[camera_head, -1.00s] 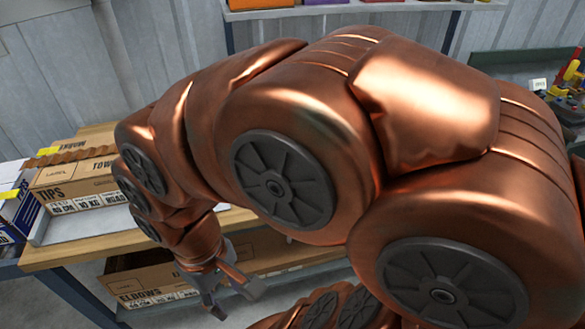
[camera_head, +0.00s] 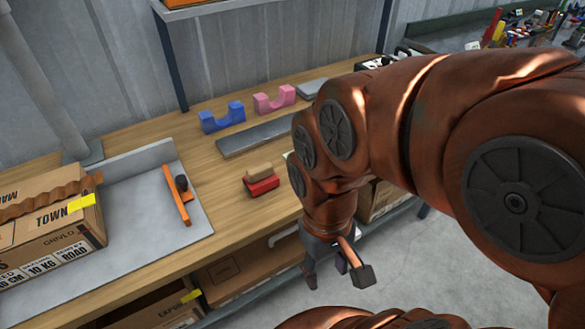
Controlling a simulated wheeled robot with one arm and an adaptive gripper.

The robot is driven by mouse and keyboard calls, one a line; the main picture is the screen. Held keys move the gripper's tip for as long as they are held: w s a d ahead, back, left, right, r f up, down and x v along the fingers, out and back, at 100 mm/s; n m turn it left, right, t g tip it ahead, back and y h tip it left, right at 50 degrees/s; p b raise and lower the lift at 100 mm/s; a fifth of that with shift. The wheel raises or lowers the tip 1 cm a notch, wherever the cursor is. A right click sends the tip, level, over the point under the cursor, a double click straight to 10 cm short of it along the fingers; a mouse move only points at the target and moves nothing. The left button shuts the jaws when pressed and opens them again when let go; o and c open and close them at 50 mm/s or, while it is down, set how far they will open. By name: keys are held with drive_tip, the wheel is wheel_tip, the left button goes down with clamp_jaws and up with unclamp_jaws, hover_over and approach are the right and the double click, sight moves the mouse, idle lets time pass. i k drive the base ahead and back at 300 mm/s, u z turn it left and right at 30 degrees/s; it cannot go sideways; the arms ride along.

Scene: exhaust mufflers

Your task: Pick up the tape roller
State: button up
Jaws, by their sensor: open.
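An orange bar-shaped tool with a black knob (camera_head: 177,196) lies on a grey tray-like surface (camera_head: 140,200) at the left of the bench; it may be the tape roller, but I cannot tell for sure. My gripper (camera_head: 338,274) is open and empty, pointing down in front of the bench's front edge, to the right of and well apart from this tool. My copper-coloured arm covers the right side of the view and hides part of the bench.
The wooden bench (camera_head: 225,205) holds a blue holder (camera_head: 222,118), a pink holder (camera_head: 274,99), a dark flat bar (camera_head: 258,134) and a red block with a tan top (camera_head: 262,182). A cardboard box (camera_head: 45,235) stands at the left. Boxes sit on the shelf below.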

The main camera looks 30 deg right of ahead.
sight(258, 180)
drive_tip(key=z, duration=3.3)
drive_tip(key=k, duration=1.75)
drive_tip(key=u, duration=2.45)
